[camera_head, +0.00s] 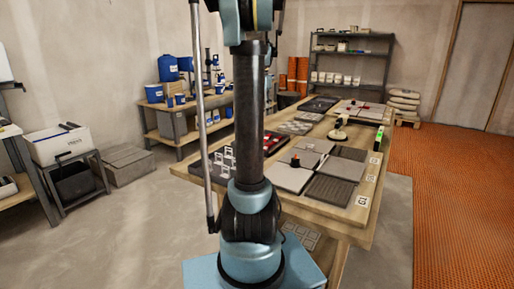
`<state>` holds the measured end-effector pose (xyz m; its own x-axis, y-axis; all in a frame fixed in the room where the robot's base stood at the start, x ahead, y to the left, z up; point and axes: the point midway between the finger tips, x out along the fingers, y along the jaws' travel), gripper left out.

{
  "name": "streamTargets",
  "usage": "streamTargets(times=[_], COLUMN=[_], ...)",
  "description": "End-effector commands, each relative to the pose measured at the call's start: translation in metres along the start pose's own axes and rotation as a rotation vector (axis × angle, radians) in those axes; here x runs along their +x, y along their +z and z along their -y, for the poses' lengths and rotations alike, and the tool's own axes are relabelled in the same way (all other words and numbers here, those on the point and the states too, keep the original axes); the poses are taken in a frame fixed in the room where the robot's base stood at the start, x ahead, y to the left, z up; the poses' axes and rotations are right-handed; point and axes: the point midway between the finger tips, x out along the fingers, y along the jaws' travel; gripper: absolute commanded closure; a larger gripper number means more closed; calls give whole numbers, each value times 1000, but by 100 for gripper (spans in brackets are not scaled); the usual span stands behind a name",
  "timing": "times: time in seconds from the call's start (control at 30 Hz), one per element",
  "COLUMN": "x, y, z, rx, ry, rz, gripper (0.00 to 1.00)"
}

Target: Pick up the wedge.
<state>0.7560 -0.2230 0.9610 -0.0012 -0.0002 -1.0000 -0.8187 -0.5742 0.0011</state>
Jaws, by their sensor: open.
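I cannot surely pick out the wedge at this size. A small red and black piece (295,161) stands on the pale grey tiles (288,177) on the workbench (345,215). It may be a levelling piece, but its shape is too small to tell. White upright clip-like pieces (222,168) stand in a dark tray (205,172) at the bench's left, partly behind my arm. My arm rises through the middle of the picture and leaves it at the top. My gripper is not in this view.
Dark ribbed tiles (331,190) lie at the bench's near right. A round beige tool (338,134) and a green-lit level (378,138) lie farther back. Shelving (350,60) stands behind.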

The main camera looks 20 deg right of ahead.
Motion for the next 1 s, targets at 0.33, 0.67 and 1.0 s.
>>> streamTargets(times=[0.33, 0.67, 1.0], x=[61, 93, 128], y=[0, 1, 9], z=[0, 0, 3], rx=[0, 0, -1], ry=[0, 0, 0], rz=[0, 0, 0], gripper=[58, 58, 58])
